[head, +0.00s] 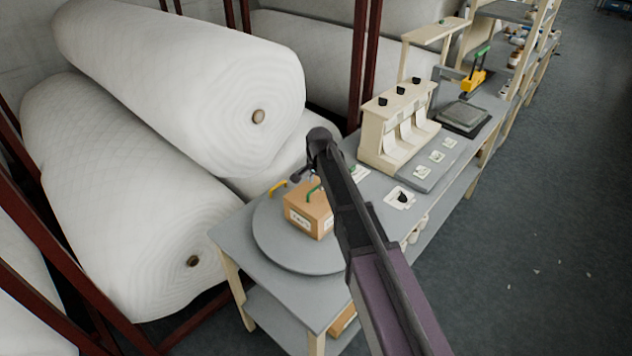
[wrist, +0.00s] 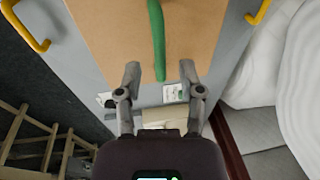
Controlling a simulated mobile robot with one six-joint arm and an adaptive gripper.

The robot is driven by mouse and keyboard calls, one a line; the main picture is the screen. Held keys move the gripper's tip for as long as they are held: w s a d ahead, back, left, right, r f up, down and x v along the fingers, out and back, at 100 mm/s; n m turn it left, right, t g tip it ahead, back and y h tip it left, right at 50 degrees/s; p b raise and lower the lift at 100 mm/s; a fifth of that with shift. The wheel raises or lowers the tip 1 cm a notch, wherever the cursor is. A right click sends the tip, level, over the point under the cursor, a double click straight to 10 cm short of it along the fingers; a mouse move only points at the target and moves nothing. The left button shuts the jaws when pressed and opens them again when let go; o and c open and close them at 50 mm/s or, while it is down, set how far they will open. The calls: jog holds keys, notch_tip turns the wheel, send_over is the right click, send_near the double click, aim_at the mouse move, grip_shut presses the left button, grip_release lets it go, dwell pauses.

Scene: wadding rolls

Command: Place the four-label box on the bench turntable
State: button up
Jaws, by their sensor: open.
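The cardboard box (head: 305,218) sits on the round grey bench turntable (head: 285,253). One white label shows on its front side; its other sides are hidden. A green handle stands on its top, and in the wrist view this handle (wrist: 157,40) runs over the brown box top (wrist: 110,30). My gripper (wrist: 160,72) is open and empty, its fingers apart on either side of the handle's near end. They do not grip the handle; I cannot tell the height gap. In the head view my arm covers part of the box's right side and most of the gripper.
A yellow handle (head: 276,188) stands at the turntable's back edge. A beige dispenser (head: 395,130) and white cards (head: 400,197) are further along the bench. Large white wadding rolls (head: 190,90) in a red rack line the left. The floor (head: 540,230) at right is mostly clear.

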notch_tip(320, 180, up, 9)
jog(key=s+p, duration=0.1)
jog(key=p, duration=0.7)
jog(key=shift+s+d+f, duration=0.15)
jog(key=shift+s+d, duration=0.05)
dwell(0.6)
jog(key=s+d+n+g, duration=0.2)
jog(key=s+d+n, duration=0.5)
jog(key=s+d, duration=1.5)
jog(key=shift+s+d+n+h, duration=0.25)
jog(key=shift+s+n+h, duration=0.05)
jog(key=shift+s, duration=0.7)
jog(key=shift+f, duration=0.15)
notch_tip(320, 180, down, 12)
jog(key=b, duration=1.1)
jog(key=shift+b, duration=0.4)
jog(key=shift+s, duration=0.1)
